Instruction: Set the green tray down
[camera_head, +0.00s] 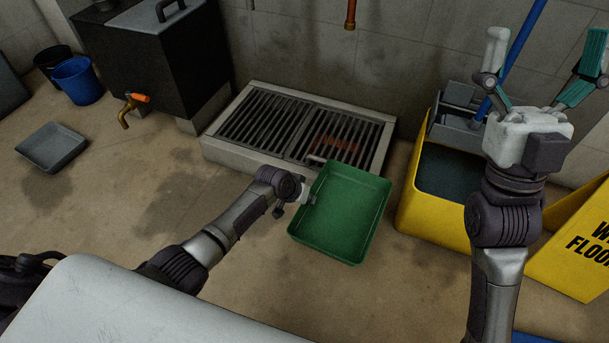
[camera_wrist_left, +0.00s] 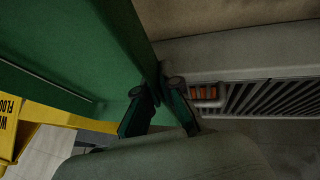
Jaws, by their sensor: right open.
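The green tray (camera_head: 345,246) is an empty, shallow rectangular tray in the middle of the head view, its far edge overlapping the front of the drain grate. My left gripper (camera_head: 306,196) is at the tray's left wall. In the left wrist view, its two dark fingers (camera_wrist_left: 160,105) straddle the wall of the green tray (camera_wrist_left: 60,50) and grip it. The tray looks roughly level; I cannot tell whether its underside touches the floor. My right gripper (camera_head: 545,48) is open and empty, raised in front of the yellow mop bucket, fingers spread upward.
The drain grate (camera_head: 250,120) in its concrete curb lies behind the tray. A yellow mop bucket (camera_head: 425,212) and a yellow wet-floor sign (camera_head: 570,245) stand right. A black tank (camera_head: 150,60), a grey tray (camera_head: 50,148) and a blue bucket (camera_head: 78,82) are left. Floor left of the tray is clear.

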